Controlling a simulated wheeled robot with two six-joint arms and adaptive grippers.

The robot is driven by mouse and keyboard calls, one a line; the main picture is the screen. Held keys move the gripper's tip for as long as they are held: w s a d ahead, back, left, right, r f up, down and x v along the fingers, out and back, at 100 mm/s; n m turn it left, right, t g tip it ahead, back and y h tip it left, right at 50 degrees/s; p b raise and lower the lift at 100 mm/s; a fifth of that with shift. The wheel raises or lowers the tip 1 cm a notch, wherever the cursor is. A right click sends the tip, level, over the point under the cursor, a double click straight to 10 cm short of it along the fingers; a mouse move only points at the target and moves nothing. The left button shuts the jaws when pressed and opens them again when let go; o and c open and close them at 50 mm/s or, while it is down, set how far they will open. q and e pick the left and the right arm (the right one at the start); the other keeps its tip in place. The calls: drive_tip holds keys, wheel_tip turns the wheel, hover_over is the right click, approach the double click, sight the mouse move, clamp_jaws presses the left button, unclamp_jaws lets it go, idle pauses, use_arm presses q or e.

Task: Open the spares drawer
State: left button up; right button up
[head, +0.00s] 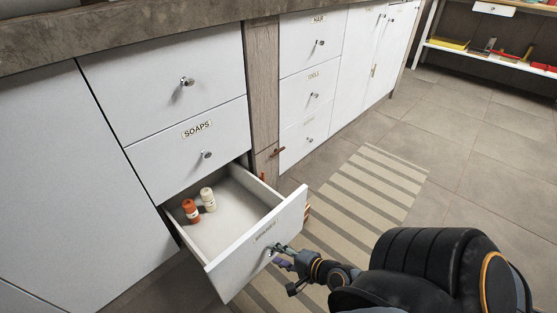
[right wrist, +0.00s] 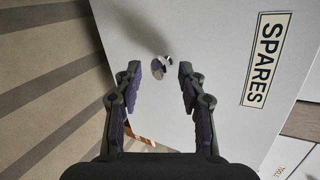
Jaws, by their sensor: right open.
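The spares drawer (head: 238,262) is the lowest drawer under the soaps drawer (head: 190,148), and it stands pulled well out. Its SPARES label also shows in the right wrist view (right wrist: 265,58). Inside lie an orange-capped bottle (head: 190,211) and a cream bottle (head: 208,200). My right gripper (head: 284,263) is at the outside of the drawer front by its round metal knob (right wrist: 158,67). In the right wrist view the jaws are apart, with the knob showing between the fingertips; contact is not clear. My left gripper is out of view.
A striped rug (head: 372,185) lies on the tiled floor to the right of the drawer. More white drawers and doors (head: 355,65) line the counter (head: 130,30). A shelf (head: 490,54) with several items stands at the far right. Open floor (head: 470,140) lies between.

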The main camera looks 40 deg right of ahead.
drive_tip(key=v, duration=0.7)
drive_tip(key=shift+a, duration=0.1)
idle(0.4)
